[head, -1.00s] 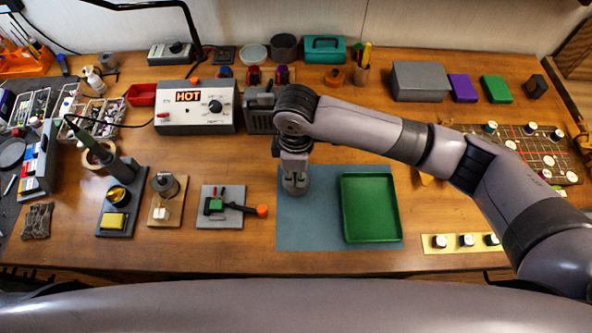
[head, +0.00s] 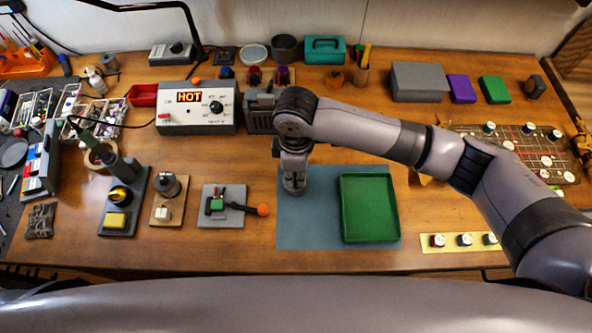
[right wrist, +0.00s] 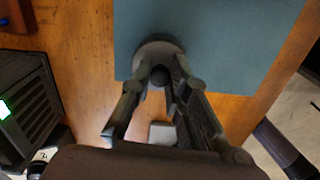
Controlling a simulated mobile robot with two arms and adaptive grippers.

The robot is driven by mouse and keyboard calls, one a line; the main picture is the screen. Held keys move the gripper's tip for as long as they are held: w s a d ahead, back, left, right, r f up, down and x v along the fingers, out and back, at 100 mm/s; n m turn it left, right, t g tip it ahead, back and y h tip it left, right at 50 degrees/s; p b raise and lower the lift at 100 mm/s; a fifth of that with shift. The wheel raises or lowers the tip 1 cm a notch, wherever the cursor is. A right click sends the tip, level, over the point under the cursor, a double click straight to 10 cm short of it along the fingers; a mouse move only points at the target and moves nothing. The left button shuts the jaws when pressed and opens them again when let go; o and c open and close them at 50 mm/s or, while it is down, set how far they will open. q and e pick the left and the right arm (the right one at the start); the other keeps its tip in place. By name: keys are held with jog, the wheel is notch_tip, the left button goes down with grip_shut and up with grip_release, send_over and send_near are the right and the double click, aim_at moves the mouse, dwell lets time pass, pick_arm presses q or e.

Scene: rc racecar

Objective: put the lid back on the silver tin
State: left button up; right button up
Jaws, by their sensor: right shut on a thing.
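My right gripper (head: 294,184) points down over the left part of the blue-grey mat (head: 320,238). In the right wrist view my right gripper (right wrist: 160,80) is shut on a round grey piece (right wrist: 152,46), which looks like the lid of the silver tin. The fingers meet near its middle and hide part of it. It also shows as a small grey disc in the head view (head: 294,191). I cannot tell whether a tin is under it or whether it touches the mat. My left gripper is not in view.
A green tray (head: 369,208) lies on the mat, right of the gripper. A grey plate with an orange-knobbed lever (head: 263,210) is to the left. The grey box marked HOT (head: 197,112) stands behind. A strip with several small reels (head: 464,241) lies right.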

jog(key=shift+f+p, duration=0.15)
jog(key=shift+p, duration=0.2)
dwell(0.4)
jog(key=shift+p, duration=0.45)
dwell(0.4)
dwell(0.3)
jog(key=o, duration=0.9)
jog(key=shift+o, duration=0.6)
jog(key=o, duration=0.4)
